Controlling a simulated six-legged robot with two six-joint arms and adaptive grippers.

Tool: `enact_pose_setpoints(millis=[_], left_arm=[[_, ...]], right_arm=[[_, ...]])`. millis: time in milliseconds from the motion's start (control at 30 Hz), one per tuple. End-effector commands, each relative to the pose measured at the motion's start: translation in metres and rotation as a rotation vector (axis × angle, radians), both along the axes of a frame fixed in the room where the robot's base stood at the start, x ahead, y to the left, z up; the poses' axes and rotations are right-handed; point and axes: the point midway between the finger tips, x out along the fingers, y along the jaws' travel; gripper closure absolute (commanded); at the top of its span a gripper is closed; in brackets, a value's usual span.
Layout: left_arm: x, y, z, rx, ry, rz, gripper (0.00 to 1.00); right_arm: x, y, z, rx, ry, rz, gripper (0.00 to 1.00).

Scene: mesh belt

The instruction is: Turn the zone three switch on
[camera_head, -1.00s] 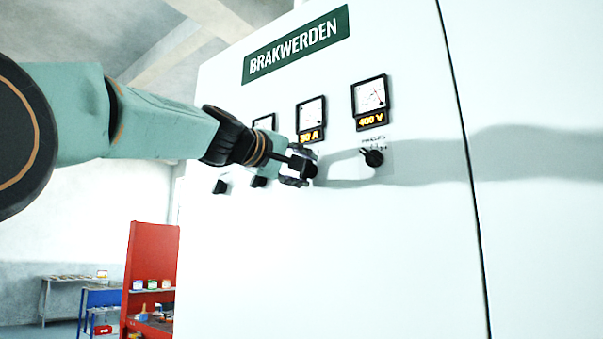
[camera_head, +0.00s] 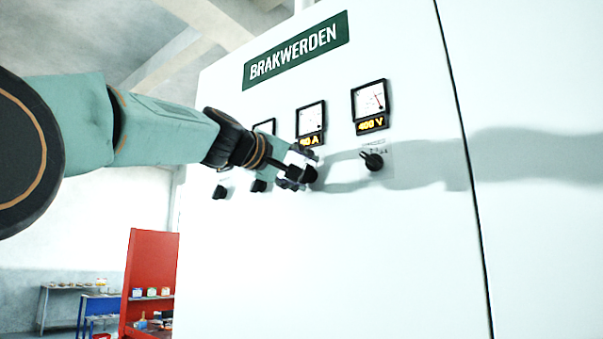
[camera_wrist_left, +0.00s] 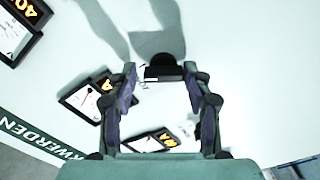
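My left gripper (camera_head: 302,174) is at a black rotary switch (camera_head: 311,174) on the white cabinet (camera_head: 330,260), below the middle meter. In the left wrist view the switch (camera_wrist_left: 163,68) sits between the fingertips of the left gripper (camera_wrist_left: 160,72). The fingers are spread apart, with a gap showing at the left finger; contact at the right one cannot be told. The switch's label and pointer cannot be read. Two more black switches, one at far left (camera_head: 222,191) and one beside it (camera_head: 259,185), are to the left of the gripper. My right gripper is not in view.
A fourth black switch (camera_head: 373,160) is to the right, below the 400 V meter (camera_head: 370,106). The middle meter (camera_head: 311,124) is just above my gripper. A red rack (camera_head: 150,270) stands beyond the cabinet at left. The lower cabinet front is clear.

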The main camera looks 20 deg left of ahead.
Motion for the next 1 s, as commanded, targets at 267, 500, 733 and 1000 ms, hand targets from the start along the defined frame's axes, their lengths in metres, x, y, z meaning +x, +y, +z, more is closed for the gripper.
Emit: enact_pose_setpoints(millis=[267,500,733,1000], left_arm=[[0.001,-0.001,-0.003,0.000,0.007,-0.002,0.36],[0.002,-0.001,-0.005,0.002,0.010,-0.003,0.36],[0.001,-0.001,-0.003,-0.081,0.042,-0.004,0.36],[0.001,-0.002,0.001,-0.442,0.173,-0.006,0.36]], right_arm=[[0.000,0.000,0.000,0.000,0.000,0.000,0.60],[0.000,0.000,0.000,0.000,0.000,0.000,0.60],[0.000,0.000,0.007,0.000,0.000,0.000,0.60],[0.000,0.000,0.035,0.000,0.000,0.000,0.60]])
